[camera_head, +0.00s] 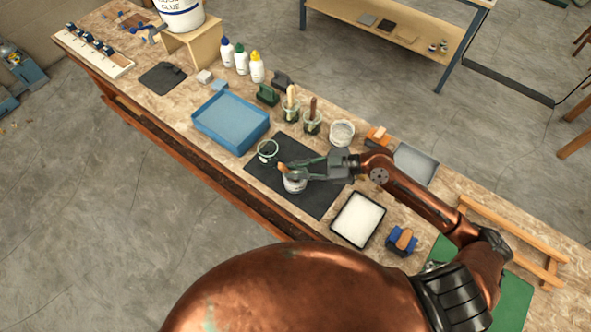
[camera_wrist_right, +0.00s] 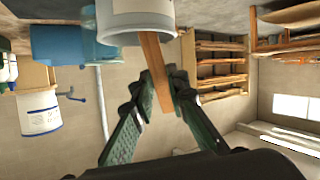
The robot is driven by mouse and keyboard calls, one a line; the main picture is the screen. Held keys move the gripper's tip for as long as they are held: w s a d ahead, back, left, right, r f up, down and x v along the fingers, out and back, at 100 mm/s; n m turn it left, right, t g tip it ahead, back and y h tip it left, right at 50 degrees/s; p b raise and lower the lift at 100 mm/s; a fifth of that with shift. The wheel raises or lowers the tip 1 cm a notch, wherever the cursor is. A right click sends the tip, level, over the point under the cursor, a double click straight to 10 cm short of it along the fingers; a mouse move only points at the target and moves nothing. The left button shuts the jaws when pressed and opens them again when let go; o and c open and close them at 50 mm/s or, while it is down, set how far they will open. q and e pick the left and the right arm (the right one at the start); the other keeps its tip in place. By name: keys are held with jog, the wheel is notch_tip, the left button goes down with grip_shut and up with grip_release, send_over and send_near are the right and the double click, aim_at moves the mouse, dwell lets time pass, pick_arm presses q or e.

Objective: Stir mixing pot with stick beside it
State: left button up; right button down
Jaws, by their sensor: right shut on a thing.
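The mixing pot (camera_head: 294,185) is a small pale pot on the dark mat, at the right gripper's fingertips in the head view. It also shows at the top of the right wrist view (camera_wrist_right: 136,16), which is upside down. The stick (camera_wrist_right: 157,70) is a flat orange-brown piece of wood; its upper end (camera_head: 282,167) rises above the pot. My right gripper (camera_wrist_right: 160,88) is shut on the stick above the pot's rim. The stick runs to the rim, and its lower end is hidden there. My left gripper is not in view.
A small clear cup (camera_head: 267,150) stands left of the pot. Behind are a blue tray (camera_head: 231,121), jars with brushes (camera_head: 291,108) and a white tub (camera_head: 342,132). A white-filled tray (camera_head: 357,219) lies to the right. Part of the dark mat (camera_head: 318,204) is bare.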

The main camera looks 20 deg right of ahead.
jog(key=a+r+p, duration=0.3)
jog(key=r+p, duration=0.3)
jog(key=r, duration=0.2)
jog(key=shift+s, duration=0.25)
jog(key=shift+a+r, duration=0.1)
dwell(0.9)
notch_tip(320, 180, up, 5)
jog(key=p, duration=0.3)
jog(key=shift+p, duration=0.35)
